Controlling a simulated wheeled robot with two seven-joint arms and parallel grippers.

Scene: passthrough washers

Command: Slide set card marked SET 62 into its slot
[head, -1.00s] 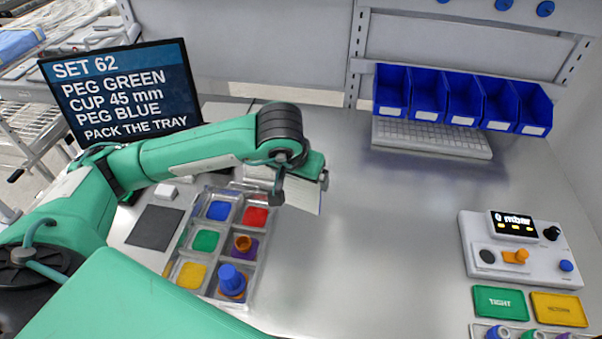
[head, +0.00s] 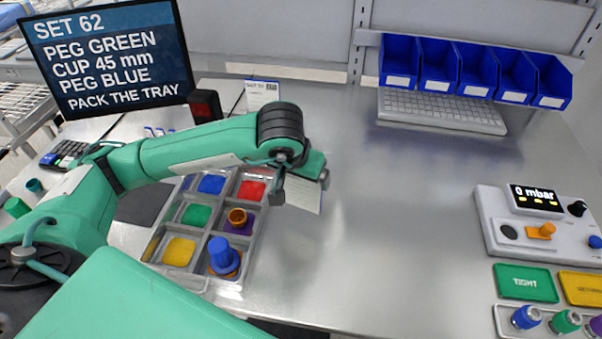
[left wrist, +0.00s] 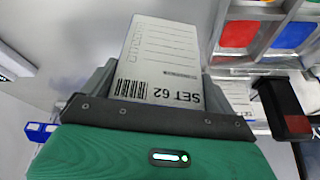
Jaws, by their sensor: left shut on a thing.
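My left gripper (head: 300,176) is shut on a white card (head: 303,196) and holds it over the table, right of the tray. In the left wrist view the card (left wrist: 160,62) shows printed lines, a barcode and SET 62; it sits between the fingers of the left gripper (left wrist: 160,82). The tray (head: 207,231) has several compartments with coloured floors; its far part is partly hidden by my left arm. I cannot make out the card's slot. My right gripper is not in view.
A screen (head: 108,57) lists SET 62. A small white card (head: 262,93) stands upright behind my arm, near a black and red device (head: 205,106). A control box (head: 537,225) stands right. The middle table is clear.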

